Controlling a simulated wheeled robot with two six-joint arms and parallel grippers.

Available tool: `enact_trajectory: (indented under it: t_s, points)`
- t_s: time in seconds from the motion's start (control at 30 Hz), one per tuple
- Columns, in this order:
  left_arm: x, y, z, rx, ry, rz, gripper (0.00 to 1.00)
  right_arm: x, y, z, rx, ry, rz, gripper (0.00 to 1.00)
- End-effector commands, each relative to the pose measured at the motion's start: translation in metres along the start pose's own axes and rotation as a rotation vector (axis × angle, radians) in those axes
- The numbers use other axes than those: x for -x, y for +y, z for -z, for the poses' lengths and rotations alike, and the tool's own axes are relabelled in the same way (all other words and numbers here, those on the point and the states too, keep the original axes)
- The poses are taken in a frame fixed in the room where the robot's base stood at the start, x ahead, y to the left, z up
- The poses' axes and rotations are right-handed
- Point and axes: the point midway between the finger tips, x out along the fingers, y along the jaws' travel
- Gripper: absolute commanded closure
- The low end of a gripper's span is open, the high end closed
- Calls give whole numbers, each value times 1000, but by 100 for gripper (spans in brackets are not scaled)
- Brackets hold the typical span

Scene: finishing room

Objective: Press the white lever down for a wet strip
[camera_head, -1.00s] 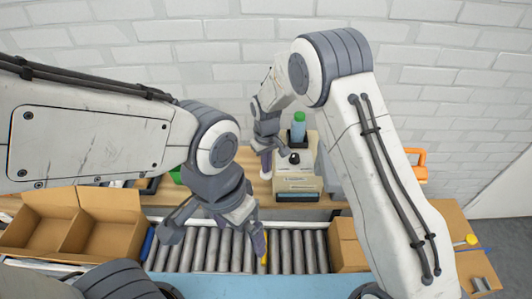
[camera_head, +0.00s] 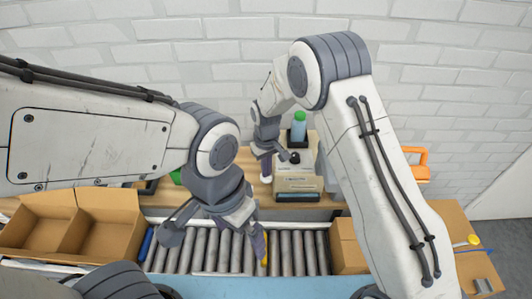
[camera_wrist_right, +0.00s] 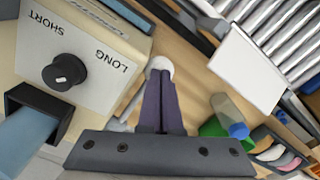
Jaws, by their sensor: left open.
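The tape dispenser (camera_head: 297,183) is a beige box on the wooden bench at the back. In the right wrist view its top (camera_wrist_right: 85,55) carries a black dial between SHORT and LONG. The white round lever end (camera_wrist_right: 160,64) is beside the dispenser, just at my right fingertips; I cannot tell if they touch. My right gripper (camera_wrist_right: 160,82) is shut, its two fingers together with nothing visible between them. In the head view it (camera_head: 266,168) points down at the dispenser's left side. My left gripper (camera_head: 216,238) is open and empty over the rollers.
A roller conveyor (camera_head: 290,250) runs in front of the bench. An open divided carton (camera_head: 35,232) stands at left, a closed carton (camera_head: 345,247) at right. A green container (camera_wrist_right: 212,128) is near my right gripper.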

Motion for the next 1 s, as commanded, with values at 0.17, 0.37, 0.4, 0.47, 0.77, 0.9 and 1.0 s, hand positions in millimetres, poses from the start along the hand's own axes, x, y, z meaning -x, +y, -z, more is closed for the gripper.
enact_trajectory:
  t_s: [0.17, 0.37, 0.4, 0.47, 0.77, 0.9, 1.0]
  points:
    - [0, 0, 0, 0, 0, 0, 0, 0, 0, -1, 0, -2, 0, 100]
    - [-2, 0, 0, 0, 0, 0, 0, -3, 0, -1, 0, -3, 0, 100]
    - [-2, 0, 0, 0, 0, 0, 0, -4, 0, -1, 0, -3, 0, 100]
    - [-4, 0, 0, 0, 0, 0, 0, -6, -1, -1, 0, -3, 1, 100]
    - [-6, 0, 0, 0, 0, 0, 0, -10, -1, -2, 0, -2, 0, 100]
    - [-6, 0, 0, 0, 0, 0, 0, -10, -1, -2, 0, -2, 0, 100]
    - [-7, 0, 0, 0, 0, 0, 0, -11, -1, -2, 0, -2, 0, 100]
